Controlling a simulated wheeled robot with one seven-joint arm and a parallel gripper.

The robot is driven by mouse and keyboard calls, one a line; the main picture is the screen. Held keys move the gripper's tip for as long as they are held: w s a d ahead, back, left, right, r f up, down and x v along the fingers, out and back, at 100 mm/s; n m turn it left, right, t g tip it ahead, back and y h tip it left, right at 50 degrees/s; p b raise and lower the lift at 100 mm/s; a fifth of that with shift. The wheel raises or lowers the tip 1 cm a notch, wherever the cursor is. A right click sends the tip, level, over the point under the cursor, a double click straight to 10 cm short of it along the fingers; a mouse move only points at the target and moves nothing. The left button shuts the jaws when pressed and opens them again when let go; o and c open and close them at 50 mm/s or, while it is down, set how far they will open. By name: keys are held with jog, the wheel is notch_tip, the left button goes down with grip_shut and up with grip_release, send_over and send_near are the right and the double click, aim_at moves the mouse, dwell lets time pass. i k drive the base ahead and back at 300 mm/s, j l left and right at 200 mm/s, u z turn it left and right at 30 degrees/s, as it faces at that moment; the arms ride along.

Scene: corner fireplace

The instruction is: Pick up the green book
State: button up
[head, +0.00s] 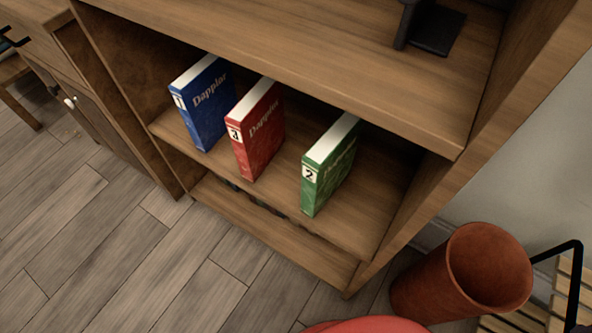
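The green book (327,172) stands upright on a shelf of the wooden bookcase, with a white label reading 2 on its spine. It is the rightmost of three books, and its spine faces outward near the shelf's front edge. The red book (258,134), labelled 3, stands to its left with a gap between them. The blue book (203,106), labelled 1, is farther left. My gripper does not show in the head view.
The wooden shelf (365,225) has bare room right of the green book. A higher shelf board (300,62) lies above the books and bears a dark object (432,30). A reddish-brown bin (455,275) stands at the lower right. A red rounded thing (368,326) shows at the bottom edge.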

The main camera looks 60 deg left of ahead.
aim_at(327, 165)
jog(key=u, duration=2.05)
jog(key=k+u, duration=0.2)
jog(key=k+z, duration=0.25)
jog(key=z, duration=0.2)
jog(key=k+l+z, duration=0.15)
jog(key=z, duration=0.3)
jog(key=k+j+z, duration=0.45)
jog(key=j, duration=0.2)
jog(key=k+j+z, duration=0.45)
jog(key=i+j, duration=0.25)
jog(key=i, duration=0.15)
